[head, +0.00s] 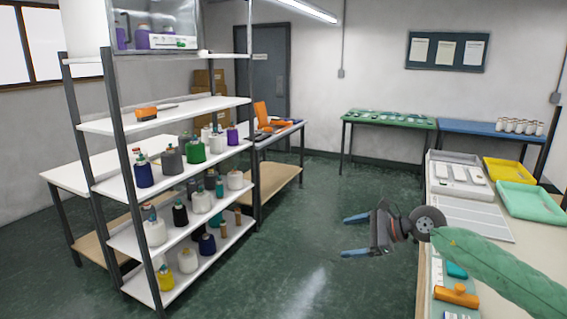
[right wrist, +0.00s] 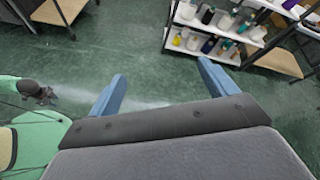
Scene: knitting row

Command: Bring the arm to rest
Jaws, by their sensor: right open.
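My right gripper (head: 356,235) is open and empty, with two blue fingers spread apart and pointing left over the green floor. Its green-sleeved arm comes in from the lower right, past the near end of the right-hand table. In the right wrist view, the two blue fingers (right wrist: 160,72) stand wide apart with only floor and shelving beyond them. My left gripper is not in the head view. A small dark end of what looks like my left arm (right wrist: 40,94) shows at the left of the right wrist view, too small to read its jaws.
A white shelf rack (head: 180,115) with several yarn cones stands at left. The right-hand table (head: 505,258) holds a grey tray (head: 455,158), a yellow tray (head: 510,170), a green tray (head: 530,200) and an orange item (head: 456,295) near my arm. The floor (head: 300,225) between is clear.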

